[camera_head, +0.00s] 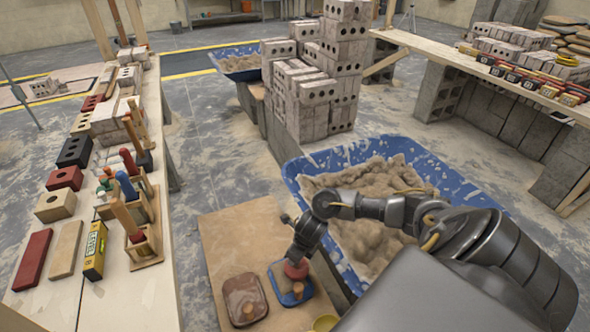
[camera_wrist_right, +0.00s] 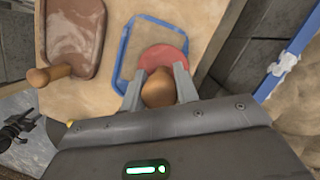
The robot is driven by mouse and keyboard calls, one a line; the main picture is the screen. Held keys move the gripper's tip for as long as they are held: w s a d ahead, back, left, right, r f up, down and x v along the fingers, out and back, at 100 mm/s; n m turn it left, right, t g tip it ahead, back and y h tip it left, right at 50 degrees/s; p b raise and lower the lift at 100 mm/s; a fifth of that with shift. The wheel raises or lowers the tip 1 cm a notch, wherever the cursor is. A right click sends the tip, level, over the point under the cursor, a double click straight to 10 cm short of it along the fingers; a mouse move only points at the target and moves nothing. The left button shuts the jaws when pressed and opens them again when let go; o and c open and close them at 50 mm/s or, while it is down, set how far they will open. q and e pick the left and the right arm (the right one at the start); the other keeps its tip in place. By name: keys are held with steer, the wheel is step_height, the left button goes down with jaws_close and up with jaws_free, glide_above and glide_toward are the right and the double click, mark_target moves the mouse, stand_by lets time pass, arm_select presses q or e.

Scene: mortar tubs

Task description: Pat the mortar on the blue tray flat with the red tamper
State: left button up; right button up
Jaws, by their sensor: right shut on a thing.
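The blue tray (camera_head: 281,296) lies on a board, with tan mortar (camera_wrist_right: 140,70) inside its blue rim (camera_wrist_right: 126,45). My right gripper (camera_head: 297,262) is over the tray's far right part. It is shut on the wooden handle (camera_wrist_right: 158,88) of the red tamper (camera_head: 297,270). In the right wrist view, the tamper's round red head (camera_wrist_right: 163,56) overlaps the tray's right side. I cannot tell whether its face touches the mortar. A dark jointed part at the left edge of the wrist view may be my left gripper (camera_wrist_right: 18,127); its jaws are unclear.
A reddish-brown tray (camera_head: 245,298) with a wooden handle (camera_wrist_right: 48,75) lies left of the blue tray. A large blue tub (camera_head: 455,185) of mortar stands close on the right, under my arm. A bench (camera_head: 130,285) with bricks and tools stands left.

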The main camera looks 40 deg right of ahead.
steer(key=shift+f+b, duration=0.7)
steer(key=shift+f, duration=0.1)
arm_select(q)
steer(key=shift+f, duration=0.85)
arm_select(e)
steer(key=shift+s+d+f, duration=0.1)
steer(key=shift+d+f, duration=0.05)
steer(key=shift+f, duration=0.1)
steer(key=shift+r+p, duration=0.3)
steer(key=shift+r, duration=0.25)
steer(key=shift+a+r, duration=0.2)
steer(key=shift+r, duration=0.1)
arm_select(q)
steer(key=shift+r, duration=0.55)
steer(key=shift+c, duration=0.2)
